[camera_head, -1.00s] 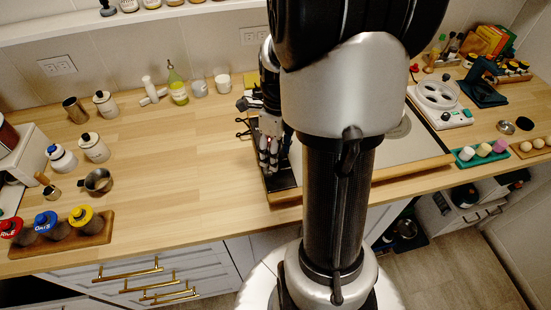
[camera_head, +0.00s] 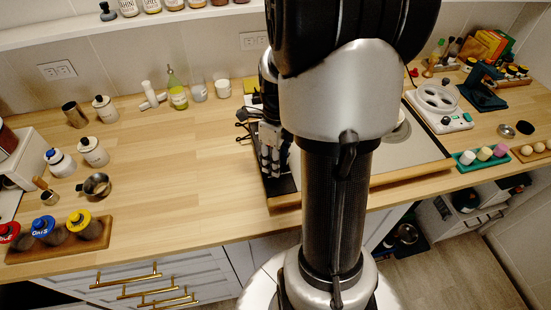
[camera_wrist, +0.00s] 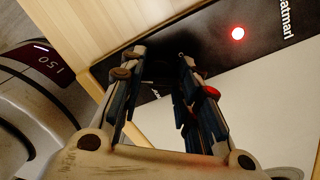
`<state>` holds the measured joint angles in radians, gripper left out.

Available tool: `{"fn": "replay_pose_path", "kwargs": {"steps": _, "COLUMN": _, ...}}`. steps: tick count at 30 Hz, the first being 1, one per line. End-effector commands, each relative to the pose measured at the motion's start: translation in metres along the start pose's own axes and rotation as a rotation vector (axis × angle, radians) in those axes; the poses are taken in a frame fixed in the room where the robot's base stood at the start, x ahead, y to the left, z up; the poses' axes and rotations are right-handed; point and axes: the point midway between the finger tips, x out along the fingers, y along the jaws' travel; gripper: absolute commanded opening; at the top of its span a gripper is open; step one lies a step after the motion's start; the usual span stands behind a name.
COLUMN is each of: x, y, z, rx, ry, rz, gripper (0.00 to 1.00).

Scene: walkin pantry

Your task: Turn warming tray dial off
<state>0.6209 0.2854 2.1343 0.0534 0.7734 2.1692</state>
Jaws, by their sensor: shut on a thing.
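The warming tray (camera_head: 415,158) is a pale plate in a dark frame with a wooden front edge, set on the counter and partly behind my arm. In the wrist view its black panel (camera_wrist: 215,48) carries part of a white brand name and a lit red indicator (camera_wrist: 237,33). My gripper (camera_head: 270,165) is low over the left end of the tray. In the wrist view my gripper (camera_wrist: 160,68) has its two fingers on either side of a dark shape at the panel, shut on it. This is likely the dial, but its face and pointer are hidden in shadow.
Left of the tray the wooden counter (camera_head: 180,155) is mostly clear. Jars and a wooden rack (camera_head: 65,245) stand at its left end. A green bottle (camera_head: 177,92) and cups stand at the back wall. A white appliance (camera_head: 440,108) stands behind the tray on the right.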

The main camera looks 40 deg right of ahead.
Motion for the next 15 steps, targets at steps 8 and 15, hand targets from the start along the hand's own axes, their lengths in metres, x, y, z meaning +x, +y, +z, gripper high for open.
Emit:
{"fn": "replay_pose_path", "kwargs": {"steps": 8, "x": -0.0003, "y": -0.0002, "z": 0.0001, "rx": -0.003, "ry": 0.0, "rz": -0.001, "gripper": 0.06}}
{"fn": "replay_pose_path", "kwargs": {"steps": 15, "x": -0.0014, "y": 0.0, "z": 0.0003, "rx": -0.063, "ry": 0.004, "rz": 0.0, "gripper": 0.06}}
